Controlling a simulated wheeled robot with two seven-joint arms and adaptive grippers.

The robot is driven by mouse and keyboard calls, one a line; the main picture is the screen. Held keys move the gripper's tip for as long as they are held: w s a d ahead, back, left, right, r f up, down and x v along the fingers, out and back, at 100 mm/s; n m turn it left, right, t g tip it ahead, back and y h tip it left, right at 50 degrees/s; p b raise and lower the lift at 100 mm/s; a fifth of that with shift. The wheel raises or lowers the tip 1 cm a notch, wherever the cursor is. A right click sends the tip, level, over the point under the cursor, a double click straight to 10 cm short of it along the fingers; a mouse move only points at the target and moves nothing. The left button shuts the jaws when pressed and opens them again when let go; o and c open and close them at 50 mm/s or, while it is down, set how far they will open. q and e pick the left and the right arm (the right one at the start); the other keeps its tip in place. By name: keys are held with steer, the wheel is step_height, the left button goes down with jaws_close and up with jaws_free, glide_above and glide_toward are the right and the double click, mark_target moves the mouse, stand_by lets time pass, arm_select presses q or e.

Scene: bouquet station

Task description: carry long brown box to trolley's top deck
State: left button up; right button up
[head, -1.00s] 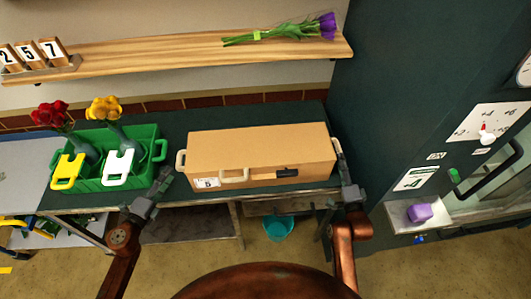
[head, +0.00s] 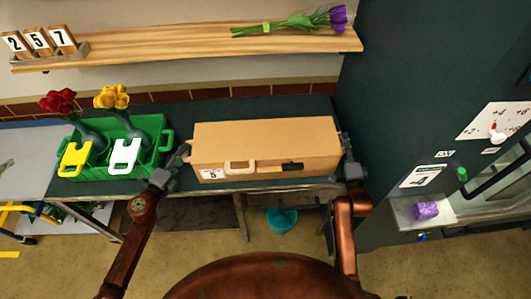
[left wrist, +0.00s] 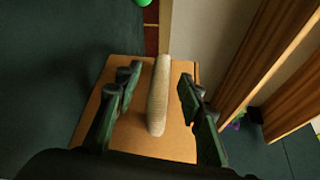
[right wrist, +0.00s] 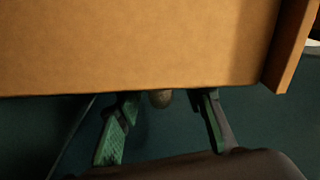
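The long brown box (head: 265,135) lies on the dark green bench top, with a handle at each end and a pale handle on its front. My left gripper (head: 184,151) is at the box's left end. In the left wrist view, its open fingers (left wrist: 158,95) stand either side of the pale end handle (left wrist: 159,95), with gaps visible. My right gripper (head: 345,147) is at the right end. In the right wrist view, its fingers (right wrist: 165,105) are apart, with the handle's tip (right wrist: 160,98) between them.
A green crate (head: 160,160) with red and yellow flowers stands left of the box. A grey surface (head: 20,165) lies further left, with a blue and yellow frame (head: 18,213) below. A shelf (head: 180,45) runs above. A dark cabinet (head: 390,110) stands close on the right.

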arm_select(q)
steer(key=shift+w+d+f, duration=0.1)
steer(key=shift+w+d, duration=0.15)
steer(key=shift+w, duration=0.3)
arm_select(e)
steer(key=shift+w, duration=0.55)
arm_select(q)
steer(key=shift+c, duration=0.6)
arm_select(e)
steer(key=shift+c, duration=0.6)
arm_select(q)
jaws_close()
arm_select(e)
jaws_close()
arm_select(q)
steer(key=shift+s, duration=0.1)
